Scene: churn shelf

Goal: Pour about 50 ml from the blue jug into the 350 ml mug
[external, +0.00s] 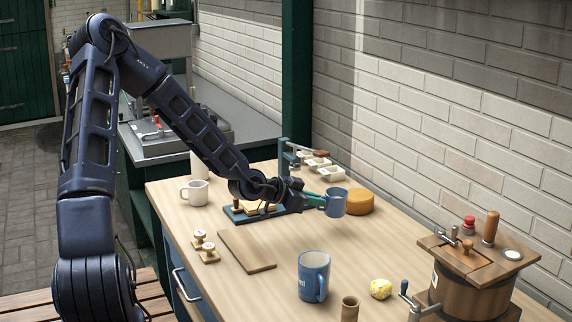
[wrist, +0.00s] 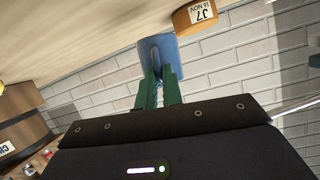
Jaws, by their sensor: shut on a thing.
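My gripper (external: 318,200) has green fingers shut on a small plain blue vessel (external: 335,203), which I take to be the blue jug. It looks about upright; I cannot tell whether it is clear of the table. In the wrist view the fingers (wrist: 158,88) grip the blue vessel (wrist: 158,50) at its near side; its contents are hidden. A larger blue mug (external: 313,270) with pale lettering and a handle stands upright near the table's front. Its lettering is too small to read, so I cannot tell if it is the 350 ml one. A cream mug (external: 196,192) stands at the left.
An orange-yellow cheese wheel (external: 360,202) stands just right of the held vessel, close to the wall. A wooden churn (external: 468,275), yellow lump (external: 381,289) and small brown cup (external: 350,308) are at front right. A flat board (external: 246,252) lies left of the lettered mug.

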